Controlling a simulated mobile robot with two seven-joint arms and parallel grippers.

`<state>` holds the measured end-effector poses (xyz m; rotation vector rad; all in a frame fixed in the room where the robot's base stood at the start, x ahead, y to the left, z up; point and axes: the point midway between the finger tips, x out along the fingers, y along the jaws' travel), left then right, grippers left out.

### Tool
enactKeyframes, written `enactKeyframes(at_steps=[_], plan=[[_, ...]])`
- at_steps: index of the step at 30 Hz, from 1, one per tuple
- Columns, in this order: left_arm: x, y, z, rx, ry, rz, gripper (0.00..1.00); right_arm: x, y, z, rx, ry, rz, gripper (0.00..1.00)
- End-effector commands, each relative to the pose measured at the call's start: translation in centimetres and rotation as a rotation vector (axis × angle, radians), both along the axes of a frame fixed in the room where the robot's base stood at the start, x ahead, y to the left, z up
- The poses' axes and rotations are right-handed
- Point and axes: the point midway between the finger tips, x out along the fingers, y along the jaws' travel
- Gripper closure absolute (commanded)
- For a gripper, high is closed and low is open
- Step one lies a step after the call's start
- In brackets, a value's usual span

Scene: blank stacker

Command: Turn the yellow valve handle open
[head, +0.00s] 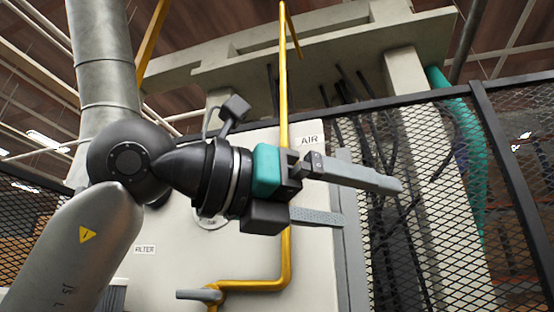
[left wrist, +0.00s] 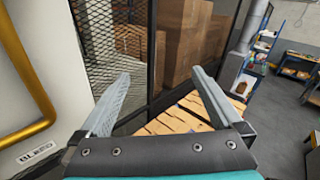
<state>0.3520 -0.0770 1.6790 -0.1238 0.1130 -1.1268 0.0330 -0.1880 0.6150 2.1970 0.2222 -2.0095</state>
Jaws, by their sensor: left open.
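A yellow pipe (head: 284,110) runs down the front of a pale cabinet and bends left near the bottom. At that lower end a short grey lever (head: 198,295) sits on a yellow fitting (head: 216,290); no handle that is clearly yellow shows. My left gripper (head: 370,201) is open and empty, in front of the pipe and well above and right of the lever, pointing right. Its fingers are spread in the left wrist view (left wrist: 161,73), with nothing between them. The yellow pipe also shows at the left there (left wrist: 28,75). My right gripper is not in view.
The pale cabinet (head: 165,280) bears an AIR label (head: 309,141) and a FILTER label (head: 145,250). A black mesh fence (head: 440,150) stands at the right. The left wrist view shows cardboard boxes (left wrist: 185,40), a wooden pallet (left wrist: 180,122) and open grey floor (left wrist: 275,110).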

Motion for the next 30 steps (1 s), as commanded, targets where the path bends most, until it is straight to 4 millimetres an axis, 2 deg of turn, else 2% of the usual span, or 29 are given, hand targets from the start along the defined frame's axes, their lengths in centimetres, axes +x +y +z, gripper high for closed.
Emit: enactKeyframes(at_steps=[1, 5, 9, 12, 15, 19, 22, 30], plan=[[-0.1, 0.9, 1.4, 0.041, -0.037, 0.090, 0.00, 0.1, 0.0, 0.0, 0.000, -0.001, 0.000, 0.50], [-0.3, 4.1, 4.4, 0.114, -0.094, 0.338, 0.00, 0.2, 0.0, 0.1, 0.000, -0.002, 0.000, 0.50], [-1.6, 8.0, 7.6, 0.130, -0.125, 0.580, 0.00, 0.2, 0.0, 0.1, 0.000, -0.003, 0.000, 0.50], [-2.7, 10.2, 9.3, 0.119, -0.131, 0.705, 0.00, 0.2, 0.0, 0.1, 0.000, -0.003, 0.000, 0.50], [-3.6, 11.7, 10.1, 0.107, -0.129, 0.781, 0.00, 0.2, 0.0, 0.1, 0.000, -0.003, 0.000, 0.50], [-3.6, 12.3, 10.5, 0.101, -0.125, 0.817, 0.00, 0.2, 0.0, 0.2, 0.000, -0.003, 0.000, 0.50], [-2.6, 12.0, 10.5, 0.103, -0.122, 0.818, 0.00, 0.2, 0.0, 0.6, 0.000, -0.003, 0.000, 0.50], [2.6, 10.2, 10.6, 0.105, -0.120, 0.814, 0.00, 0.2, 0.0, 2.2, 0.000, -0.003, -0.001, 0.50]])
